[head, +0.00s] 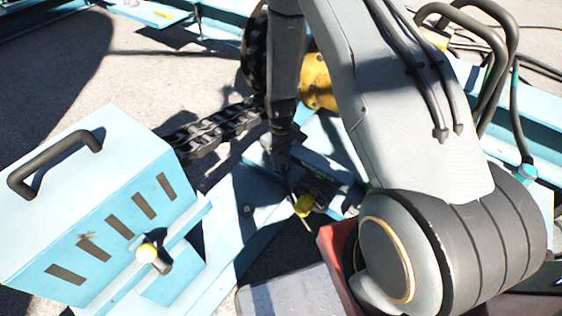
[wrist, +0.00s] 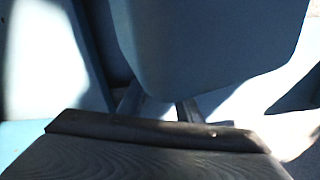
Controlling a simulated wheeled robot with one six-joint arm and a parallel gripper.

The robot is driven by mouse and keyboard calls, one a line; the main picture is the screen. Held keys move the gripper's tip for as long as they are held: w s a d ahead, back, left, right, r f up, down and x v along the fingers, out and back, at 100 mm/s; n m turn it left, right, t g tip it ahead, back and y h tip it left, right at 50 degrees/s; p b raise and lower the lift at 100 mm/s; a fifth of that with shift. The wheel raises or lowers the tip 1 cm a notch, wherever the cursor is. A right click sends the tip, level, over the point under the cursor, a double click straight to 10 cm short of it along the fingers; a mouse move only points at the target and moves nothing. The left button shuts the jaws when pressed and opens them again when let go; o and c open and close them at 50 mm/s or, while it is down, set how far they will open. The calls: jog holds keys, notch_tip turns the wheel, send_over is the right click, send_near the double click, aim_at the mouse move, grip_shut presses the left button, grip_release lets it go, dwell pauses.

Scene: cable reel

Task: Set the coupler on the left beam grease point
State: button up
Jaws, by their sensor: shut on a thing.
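My gripper (head: 280,148) points down in the middle of the head view, in shade and partly hidden by my arm. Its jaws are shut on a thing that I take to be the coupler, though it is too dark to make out. Just below is a small yellow piece (head: 304,205) on a thin dark stem; I cannot tell if it joins the held thing. In the wrist view a dark ridged part (wrist: 150,150) fills the bottom, before blurred light blue surfaces. No grease point is clearly visible.
A light blue slotted box (head: 95,210) with a black handle stands at left. A black cable chain (head: 215,130) lies behind my gripper, near a yellow drum (head: 318,82). Dark hoses (head: 485,45) arch at upper right. Open paving (head: 60,75) lies at upper left.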

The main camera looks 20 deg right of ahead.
notch_tip(320, 180, up, 10)
jog(key=shift+p, duration=1.05)
jog(key=shift+r+p, duration=1.85)
jog(key=shift+r, duration=0.6)
notch_tip(320, 180, up, 16)
jog(key=m, duration=0.4)
send_over(281, 158)
jog(key=s, duration=0.9)
jog(key=s+r+p, duration=0.1)
jog(key=r+p, duration=0.1)
jog(key=p, duration=0.5)
jog(key=s+r+p, duration=0.1)
jog(key=p, duration=0.7)
jog(key=shift+s+r, duration=0.3)
jog(key=shift+r, duration=0.05)
jog(key=shift+f, duration=0.1)
